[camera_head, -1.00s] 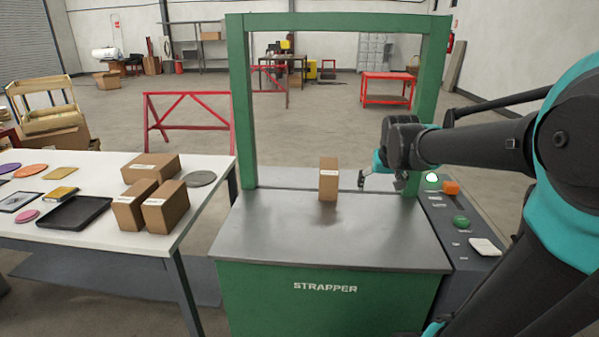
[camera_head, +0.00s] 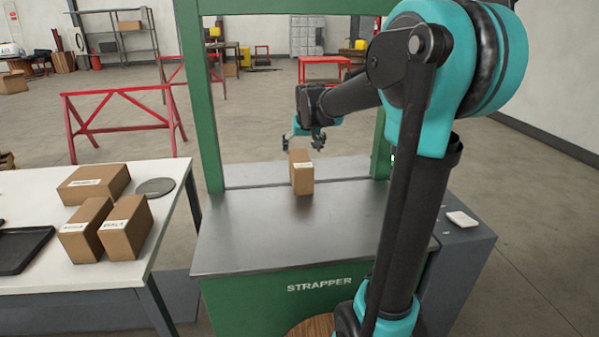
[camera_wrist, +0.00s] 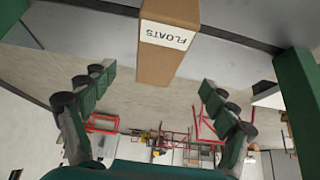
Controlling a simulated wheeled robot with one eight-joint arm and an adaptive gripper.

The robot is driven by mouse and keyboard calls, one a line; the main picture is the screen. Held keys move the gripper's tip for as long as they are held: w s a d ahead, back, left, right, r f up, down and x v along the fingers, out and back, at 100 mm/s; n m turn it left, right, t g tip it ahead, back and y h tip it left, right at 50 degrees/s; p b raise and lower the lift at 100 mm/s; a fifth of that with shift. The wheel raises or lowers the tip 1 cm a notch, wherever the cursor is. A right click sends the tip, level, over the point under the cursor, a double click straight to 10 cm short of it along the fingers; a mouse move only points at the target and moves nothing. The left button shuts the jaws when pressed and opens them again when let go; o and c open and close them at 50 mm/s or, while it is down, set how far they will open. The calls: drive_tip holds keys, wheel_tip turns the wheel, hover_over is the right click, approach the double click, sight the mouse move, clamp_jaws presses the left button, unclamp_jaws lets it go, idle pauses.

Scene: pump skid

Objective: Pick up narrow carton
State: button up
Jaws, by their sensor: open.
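The narrow carton (camera_head: 301,173) is a tall brown box standing upright on the grey top of the green strapper (camera_head: 245,225). In the wrist view the carton (camera_wrist: 166,62) hangs from the top of the picture, with a white label reading FLOATS. My gripper (camera_head: 304,142) is just above and behind the carton in the head view. In the wrist view its two fingers (camera_wrist: 158,88) are spread wide, open and empty, with the carton ahead between their lines. I cannot tell the exact gap to the carton.
The strapper's green frame (camera_head: 201,110) rises around the gripper area. A white table (camera_head: 175,205) at left holds several brown cartons (camera_head: 95,183), a black tray (camera_head: 20,248) and a grey disc (camera_head: 154,187). A white pad (camera_head: 462,219) lies on the right side panel. The front of the strapper top is clear.

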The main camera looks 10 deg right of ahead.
sight(301, 159)
drive_tip(key=x, duration=0.9)
drive_tip(key=shift+w+f, duration=0.3)
drive_tip(key=shift+w, duration=0.05)
drive_tip(key=c, duration=1.8)
drive_tip(key=shift+o, duration=0.2)
drive_tip(key=shift+r, duration=0.1)
wheel_tip(301, 159, up, 20)
